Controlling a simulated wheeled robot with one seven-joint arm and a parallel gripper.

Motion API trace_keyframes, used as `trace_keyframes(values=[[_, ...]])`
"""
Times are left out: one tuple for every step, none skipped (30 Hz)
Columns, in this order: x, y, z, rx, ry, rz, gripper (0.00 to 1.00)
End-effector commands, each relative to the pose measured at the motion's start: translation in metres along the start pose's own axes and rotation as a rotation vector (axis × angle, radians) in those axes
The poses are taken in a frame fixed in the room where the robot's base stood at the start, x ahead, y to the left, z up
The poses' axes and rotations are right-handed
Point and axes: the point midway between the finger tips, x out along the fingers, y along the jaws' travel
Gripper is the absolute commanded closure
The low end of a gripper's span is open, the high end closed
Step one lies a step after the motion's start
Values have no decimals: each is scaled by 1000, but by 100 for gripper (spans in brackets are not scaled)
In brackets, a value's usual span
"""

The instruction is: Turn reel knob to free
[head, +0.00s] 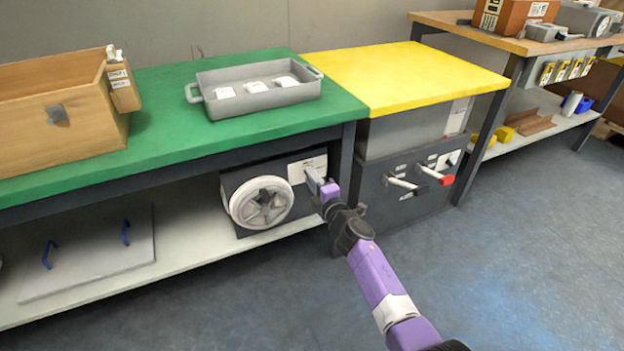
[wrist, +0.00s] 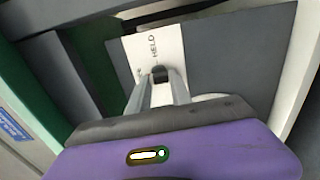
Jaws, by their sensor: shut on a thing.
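The reel (head: 262,202) is a pale spoked wheel on the front of a dark box (head: 237,180) on the shelf under the green bench. Beside it is a white label (head: 316,160); in the wrist view the label (wrist: 150,42) reads "HELD", with a second, partly hidden word to its left. My gripper (head: 312,178) reaches the box from the right. In the wrist view the small black knob (wrist: 160,73) is between my fingertips (wrist: 159,82), which are shut on it. The knob's pointing direction cannot be told. In the head view the gripper hides the knob.
The green bench top (head: 160,150) overhangs the box. A bench leg (head: 341,180) stands close to my gripper. A grey cabinet with levers (head: 405,183) stands right, under a yellow top (head: 410,75). A flat panel with blue handles (head: 88,260) lies left on the shelf. The floor in front is clear.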

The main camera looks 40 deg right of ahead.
Motion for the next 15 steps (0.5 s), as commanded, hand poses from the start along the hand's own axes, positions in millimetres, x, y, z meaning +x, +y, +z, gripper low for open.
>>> trace_keyframes(values=[[-1, -2, 0, -1, 0, -3, 100], [-1, -2, 0, -1, 0, -3, 100], [-1, -2, 0, -1, 0, -4, 100], [-1, -2, 0, -1, 0, -4, 100], [-1, -2, 0, -1, 0, -4, 100], [-1, -2, 0, 0, 0, -4, 100], [-1, -2, 0, 0, 0, -4, 73], [-1, -2, 0, 0, 0, -4, 67], [-1, -2, 0, 0, 0, -3, 59], [-1, -2, 0, 0, 0, -3, 54], [-1, -2, 0, 0, 0, -3, 54], [-1, -2, 0, 0, 0, -2, 54], [-1, -2, 0, 0, 0, -2, 54], [0, -1, 0, 0, 0, -2, 54], [0, -1, 0, 0, 0, -2, 54]])
